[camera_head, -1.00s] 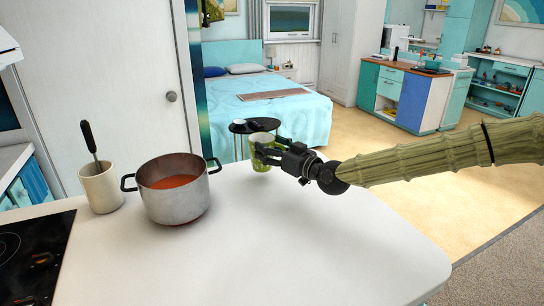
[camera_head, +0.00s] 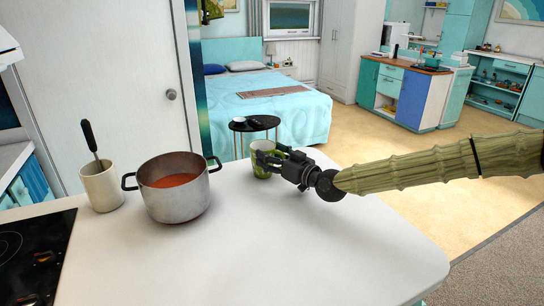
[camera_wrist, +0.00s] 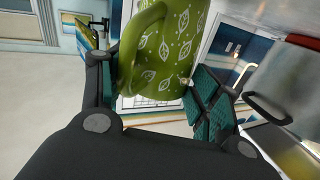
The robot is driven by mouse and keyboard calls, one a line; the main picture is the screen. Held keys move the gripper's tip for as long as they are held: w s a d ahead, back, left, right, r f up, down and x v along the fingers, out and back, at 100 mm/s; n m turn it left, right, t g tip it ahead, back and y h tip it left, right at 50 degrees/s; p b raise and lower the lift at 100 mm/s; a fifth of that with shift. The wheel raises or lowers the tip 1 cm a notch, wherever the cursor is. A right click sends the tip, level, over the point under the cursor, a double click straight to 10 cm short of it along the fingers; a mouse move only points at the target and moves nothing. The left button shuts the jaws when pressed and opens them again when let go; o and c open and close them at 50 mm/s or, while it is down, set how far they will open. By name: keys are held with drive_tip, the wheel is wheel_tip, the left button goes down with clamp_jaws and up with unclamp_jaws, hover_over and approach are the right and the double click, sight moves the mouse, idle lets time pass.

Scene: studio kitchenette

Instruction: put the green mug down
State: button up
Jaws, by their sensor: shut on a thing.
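The green mug (camera_head: 262,167) is at the far edge of the white counter, right of the pot. In the wrist view the mug (camera_wrist: 172,48) shows a white leaf pattern, with its handle toward the camera. My gripper (camera_head: 268,158) is shut on the mug, its fingers on either side of the body. The mug looks upright in the head view. Its base is at or close to the counter top (camera_head: 270,240); I cannot tell whether it touches.
A steel pot (camera_head: 176,200) with red contents stands left of the mug. A cream holder (camera_head: 101,187) with a dark-handled utensil is further left, beside the black cooktop (camera_head: 32,255). The counter's front and right are clear. A small dark round table (camera_head: 255,123) stands beyond the edge.

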drive_tip(key=shift+s+f+b, duration=0.2)
drive_tip(key=shift+f+b, duration=0.25)
drive_tip(key=shift+f, duration=0.2)
drive_tip(key=o, duration=1.2)
drive_tip(key=shift+s+f, duration=0.1)
drive_tip(key=shift+f, duration=0.15)
drive_tip(key=shift+o, duration=0.3)
drive_tip(key=shift+f, duration=0.1)
drive_tip(key=shift+a+r+p, duration=0.1)
drive_tip(key=shift+r+p, duration=0.4)
drive_tip(key=shift+p, duration=0.05)
drive_tip(key=shift+s+d+f, duration=0.1)
drive_tip(key=shift+s+d, duration=0.05)
drive_tip(key=shift+d, duration=0.15)
drive_tip(key=v, duration=0.7)
drive_tip(key=r+b+v, duration=0.1)
drive_tip(key=v, duration=0.2)
drive_tip(key=shift+d, duration=0.25)
drive_tip(key=shift+s+d+r, duration=0.1)
drive_tip(key=shift+s+d, duration=0.15)
drive_tip(key=shift+s, duration=0.1)
